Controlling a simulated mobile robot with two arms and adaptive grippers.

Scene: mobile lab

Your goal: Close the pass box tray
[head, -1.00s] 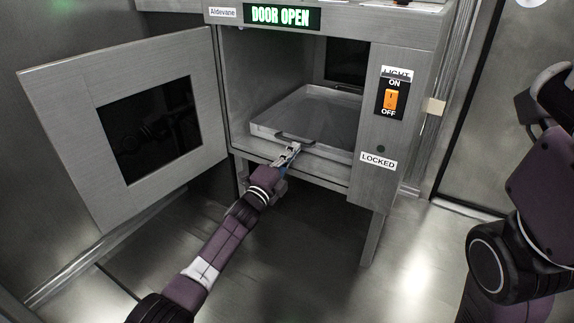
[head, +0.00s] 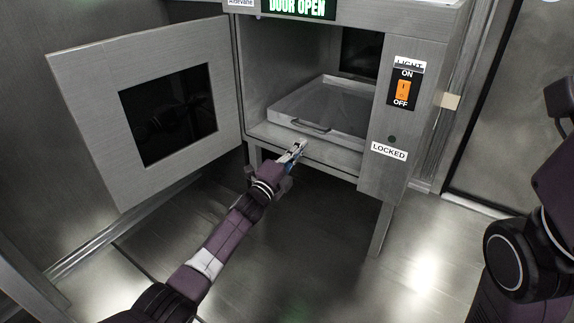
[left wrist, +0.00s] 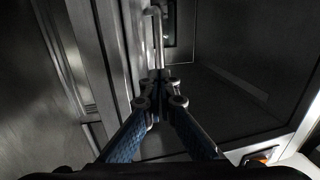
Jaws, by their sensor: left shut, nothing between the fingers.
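The pass box tray (head: 340,100), a shallow grey metal tray, lies inside the open chamber in the head view, with bare chamber floor in front of its front wall. Its bar handle (head: 309,127) is on the front wall, and a pale bar that looks like it shows in the left wrist view (left wrist: 157,40). My left gripper (head: 299,146) is shut and empty at the chamber's front edge, just short of the handle and apart from it. Its closed fingers show in the left wrist view (left wrist: 160,88). My right gripper is out of view; only part of that arm shows at the right.
The pass box door (head: 218,100) stands swung open to the left. The right panel (head: 385,165) carries an orange light switch (head: 403,94) and a LOCKED label (head: 389,152). The sign (head: 302,8) reads DOOR OPEN. Floor below and in front is clear.

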